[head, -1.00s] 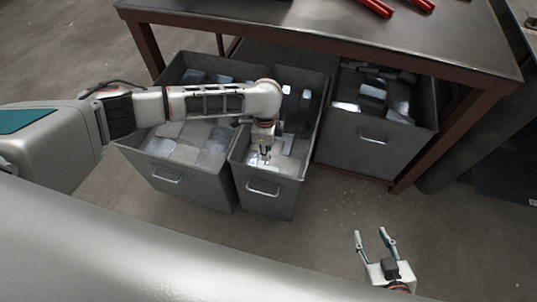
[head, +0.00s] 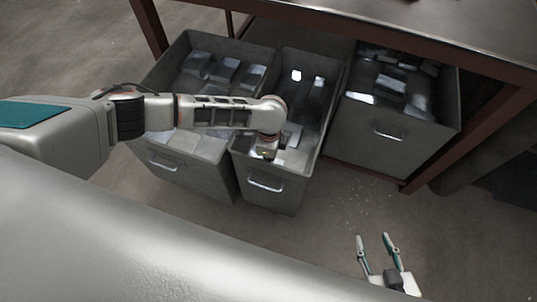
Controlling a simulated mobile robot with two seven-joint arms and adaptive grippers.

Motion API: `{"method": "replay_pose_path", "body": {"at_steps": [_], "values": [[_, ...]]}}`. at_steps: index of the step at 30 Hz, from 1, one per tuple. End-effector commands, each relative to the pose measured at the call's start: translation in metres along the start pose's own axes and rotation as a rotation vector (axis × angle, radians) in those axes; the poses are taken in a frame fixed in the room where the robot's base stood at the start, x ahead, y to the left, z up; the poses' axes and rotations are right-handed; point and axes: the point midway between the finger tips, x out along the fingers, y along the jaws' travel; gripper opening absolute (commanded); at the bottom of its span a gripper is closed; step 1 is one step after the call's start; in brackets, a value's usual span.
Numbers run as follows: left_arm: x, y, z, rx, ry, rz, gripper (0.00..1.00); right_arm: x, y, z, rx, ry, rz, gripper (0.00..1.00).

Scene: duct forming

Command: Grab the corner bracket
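The middle grey metal bin (head: 265,190) holds flat grey metal pieces (head: 292,158) and darker, longer pieces toward its back. I cannot tell which of these is a corner bracket. My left arm reaches over the left bin, and my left gripper (head: 264,153) points down into the front of the middle bin. Its fingertips are hidden or too small to make out, so I cannot tell whether it holds anything. My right gripper (head: 374,237) is open and empty above the floor at the lower right, away from the bins.
The left bin (head: 190,168) stands against the middle one and holds several grey pieces. A right bin (head: 385,140) with more pieces sits under the dark metal table (head: 440,30). A brown table leg (head: 435,165) stands beside it.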

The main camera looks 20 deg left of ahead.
Motion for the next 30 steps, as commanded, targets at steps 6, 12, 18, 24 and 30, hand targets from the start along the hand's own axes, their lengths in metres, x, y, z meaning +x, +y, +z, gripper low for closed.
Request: {"method": "replay_pose_path", "body": {"at_steps": [6, 12, 18, 24, 30], "values": [[-0.0013, -0.0001, -0.0004, 0.000, 0.000, -0.001, 0.22, -0.0005, -0.0006, -0.0026, 0.000, 0.003, -0.001, 0.40], [-0.0003, -0.0001, -0.0003, 0.000, 0.000, -0.001, 0.22, -0.0008, -0.0004, 0.0006, 0.001, -0.003, 0.000, 0.40], [0.0000, -0.0001, -0.0002, 0.000, 0.000, -0.001, 0.00, -0.0013, 0.0007, 0.0030, 0.003, -0.008, 0.004, 0.40], [-0.0001, -0.0001, -0.0003, 0.000, 0.000, -0.001, 0.00, -0.0012, 0.0011, 0.0030, 0.005, -0.008, 0.005, 0.40], [-0.0063, -0.0007, -0.0005, 0.001, 0.001, -0.003, 0.00, -0.0015, 0.0020, -0.0003, 0.004, -0.003, 0.006, 0.40]]}}
